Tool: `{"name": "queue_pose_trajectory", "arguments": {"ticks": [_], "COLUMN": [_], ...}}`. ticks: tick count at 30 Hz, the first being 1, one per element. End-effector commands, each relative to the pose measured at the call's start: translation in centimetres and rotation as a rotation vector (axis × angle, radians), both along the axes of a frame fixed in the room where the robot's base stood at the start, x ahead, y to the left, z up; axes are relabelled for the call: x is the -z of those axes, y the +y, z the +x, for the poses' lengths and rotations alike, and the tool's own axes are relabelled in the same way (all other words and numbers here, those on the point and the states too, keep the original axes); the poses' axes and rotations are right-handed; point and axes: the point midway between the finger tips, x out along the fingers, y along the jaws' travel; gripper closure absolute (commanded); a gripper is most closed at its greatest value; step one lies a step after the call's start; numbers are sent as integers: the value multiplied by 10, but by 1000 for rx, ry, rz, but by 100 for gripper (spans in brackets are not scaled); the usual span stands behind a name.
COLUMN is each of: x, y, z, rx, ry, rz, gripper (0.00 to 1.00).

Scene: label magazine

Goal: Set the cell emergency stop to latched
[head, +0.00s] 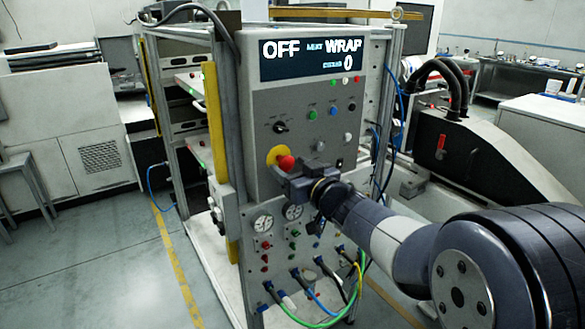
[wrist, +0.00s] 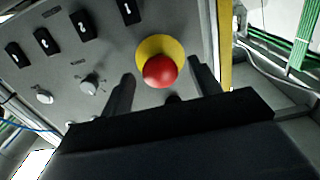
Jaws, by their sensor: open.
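The emergency stop is a red mushroom button (head: 286,163) on a yellow round plate (head: 275,154), on the left side of the grey control panel (head: 262,105). In the wrist view the red button (wrist: 160,71) stands in front of its yellow plate (wrist: 151,48). My gripper (head: 284,177) is close to the panel, just below the button. In the wrist view my gripper (wrist: 163,84) is open, with one finger on each side of the button and apart from it. Whether the button is pushed in cannot be told.
A display (head: 312,58) above the controls reads "OFF" and "WRAP". A black selector knob (head: 281,127) and several small buttons sit near the stop. Gauges (head: 262,223) and hoses (head: 318,296) are below. Open floor (head: 90,262) lies to the left.

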Motion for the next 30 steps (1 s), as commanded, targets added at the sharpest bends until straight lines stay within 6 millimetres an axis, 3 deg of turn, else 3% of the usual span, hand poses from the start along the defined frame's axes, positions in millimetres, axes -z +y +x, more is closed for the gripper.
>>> {"name": "queue_pose_trajectory", "arguments": {"ticks": [4, 25, 30], "x": [0, 0, -1], "y": [0, 0, 1], "z": [0, 0, 1], "rx": [0, 0, -1], "ry": [0, -1, 0], "rz": [0, 1, 0], "gripper": [43, 100, 100]}}
